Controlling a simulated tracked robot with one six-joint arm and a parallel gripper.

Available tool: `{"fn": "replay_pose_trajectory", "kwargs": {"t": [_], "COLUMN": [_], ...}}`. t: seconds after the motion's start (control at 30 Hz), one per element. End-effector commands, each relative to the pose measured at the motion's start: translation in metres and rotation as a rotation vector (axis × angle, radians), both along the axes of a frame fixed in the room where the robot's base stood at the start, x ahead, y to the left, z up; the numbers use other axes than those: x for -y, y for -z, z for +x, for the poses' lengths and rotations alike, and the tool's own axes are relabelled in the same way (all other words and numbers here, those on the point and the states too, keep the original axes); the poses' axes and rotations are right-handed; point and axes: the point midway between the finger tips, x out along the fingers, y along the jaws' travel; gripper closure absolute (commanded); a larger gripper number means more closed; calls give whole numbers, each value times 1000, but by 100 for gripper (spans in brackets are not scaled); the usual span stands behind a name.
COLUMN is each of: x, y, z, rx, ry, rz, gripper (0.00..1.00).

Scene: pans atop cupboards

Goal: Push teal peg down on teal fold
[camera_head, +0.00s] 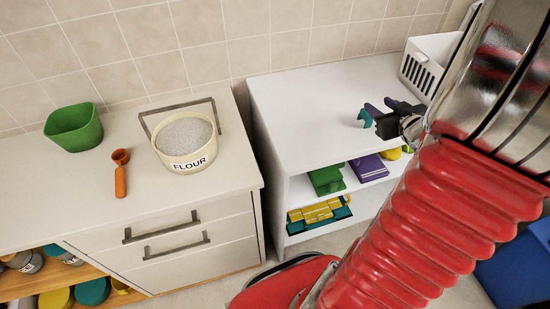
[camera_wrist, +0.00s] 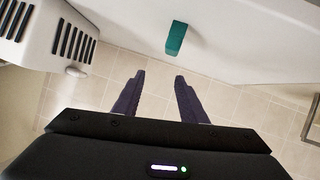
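A small teal peg (camera_head: 364,118) shows on the white cupboard top, just left of my gripper (camera_head: 376,111). In the wrist view the teal peg (camera_wrist: 176,38) is a short block against a white surface, beyond my fingertips (camera_wrist: 160,76) and slightly right of their middle. My gripper's dark purple fingers are apart with nothing between them. I see a gap between peg and fingers in the wrist view. A teal piece (camera_head: 340,221) lies around yellow items on the lower shelf; I cannot tell whether it is the teal fold.
A white slotted basket (camera_head: 428,68) stands at the cupboard top's back right. Green (camera_head: 326,180) and purple (camera_head: 370,168) items sit on the shelf below. The cupboard top's left is clear.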

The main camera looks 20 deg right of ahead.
Motion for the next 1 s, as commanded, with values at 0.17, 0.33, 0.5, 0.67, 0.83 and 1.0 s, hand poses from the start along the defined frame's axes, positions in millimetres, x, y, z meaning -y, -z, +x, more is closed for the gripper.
{"fn": "replay_pose_trajectory", "kwargs": {"t": [0.17,0.33,0.5,0.67,0.83,1.0], "x": [-19,-44,-80,-122,-175,-236], "y": [-28,-50,-67,-78,-82,-82], "z": [22,31,33,26,10,-14], "rx": [-64,-120,-176,-233,-305,-391], "ry": [62,123,166,180,166,111], "rz": [-73,-102,-95,-60,3,81], "gripper": [62,62,62,62,62,62]}}
